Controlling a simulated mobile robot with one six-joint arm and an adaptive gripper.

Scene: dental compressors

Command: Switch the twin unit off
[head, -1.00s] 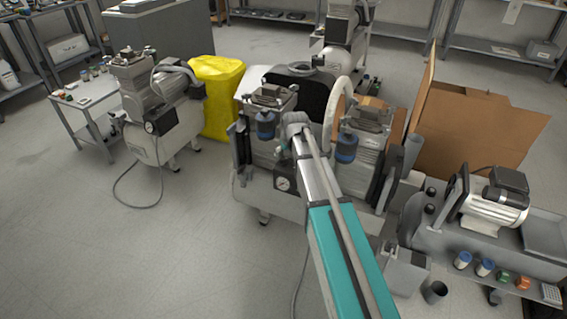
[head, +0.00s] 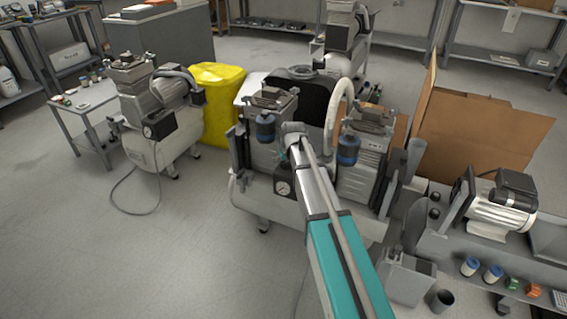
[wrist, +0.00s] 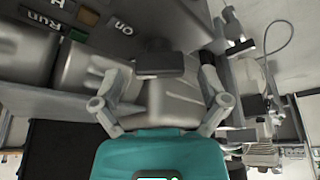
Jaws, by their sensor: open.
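The twin unit (head: 270,207) stands in the middle of the head view, with two grey pump heads, blue-banded cylinders and a pale tank. A dark box with a round gauge (head: 283,188) is on its front. A dark block (wrist: 158,66) shows between the fingers, over a pale grey surface.
A single compressor (head: 165,135) and a yellow bin (head: 216,100) stand left of the unit. A cardboard box (head: 485,130) is at the right, behind a bench with a motor (head: 497,205) and several jars. Floor at the front left is clear, apart from a cable.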

